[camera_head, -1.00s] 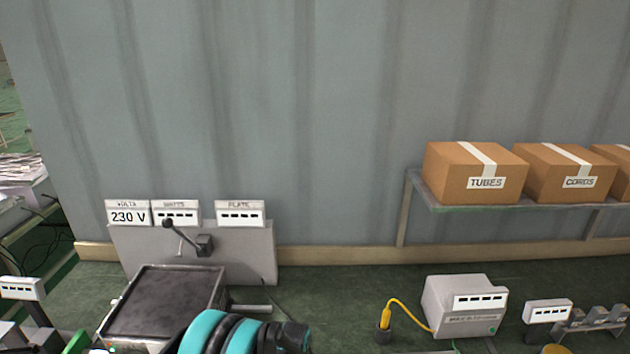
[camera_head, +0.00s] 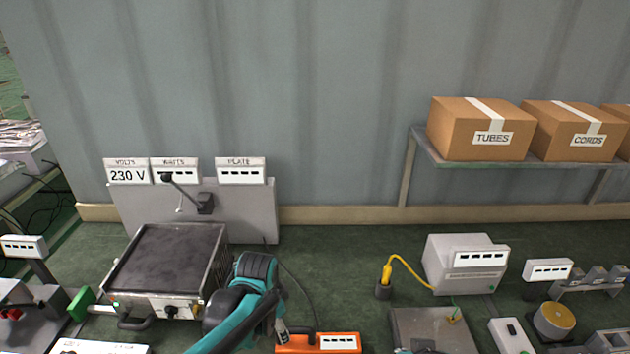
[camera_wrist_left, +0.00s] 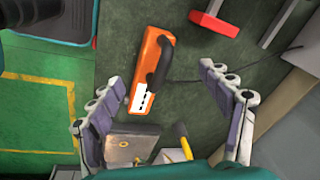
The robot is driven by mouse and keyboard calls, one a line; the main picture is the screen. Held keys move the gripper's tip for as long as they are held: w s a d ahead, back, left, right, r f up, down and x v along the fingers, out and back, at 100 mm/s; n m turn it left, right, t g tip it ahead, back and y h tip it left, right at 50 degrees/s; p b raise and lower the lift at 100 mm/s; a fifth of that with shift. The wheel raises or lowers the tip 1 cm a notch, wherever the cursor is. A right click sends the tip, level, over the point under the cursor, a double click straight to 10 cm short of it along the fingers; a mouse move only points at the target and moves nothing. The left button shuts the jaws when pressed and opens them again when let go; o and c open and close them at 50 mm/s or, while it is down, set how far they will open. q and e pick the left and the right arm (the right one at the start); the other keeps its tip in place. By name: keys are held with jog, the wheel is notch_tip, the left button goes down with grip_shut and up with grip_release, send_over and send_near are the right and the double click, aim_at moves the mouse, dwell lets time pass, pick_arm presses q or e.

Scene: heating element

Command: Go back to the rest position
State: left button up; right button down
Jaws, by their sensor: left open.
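My left arm (camera_head: 240,307) rises from the bottom of the head view and bends beside the hot plate. My left gripper (camera_wrist_left: 162,82) shows in the left wrist view with its two fingers spread wide and nothing held between them. An orange handheld meter (camera_wrist_left: 153,72) lies on the green bench beyond the fingers, apart from them. The meter (camera_head: 340,342) also shows at the bottom edge of the head view, partly cut off. The hot plate (camera_head: 165,262) with a dark top stands left of the arm. My right gripper is not in view.
A panel (camera_head: 262,215) with a lever and displays, one reading 230 V, stands behind the hot plate. A grey box (camera_head: 460,262) with a yellow plug (camera_head: 385,275) sits at right. Boxes (camera_head: 480,128) stand on a shelf. Bench between panel and grey box is mostly clear.

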pick_arm(q)
jog(key=s+a+n+t+b, duration=0.4)
jog(key=s+a+n+b, duration=0.3)
jog(key=s+n, duration=0.5)
jog(key=shift+s+a+f+t, duration=0.4)
jog(key=shift+s+a, duration=0.05)
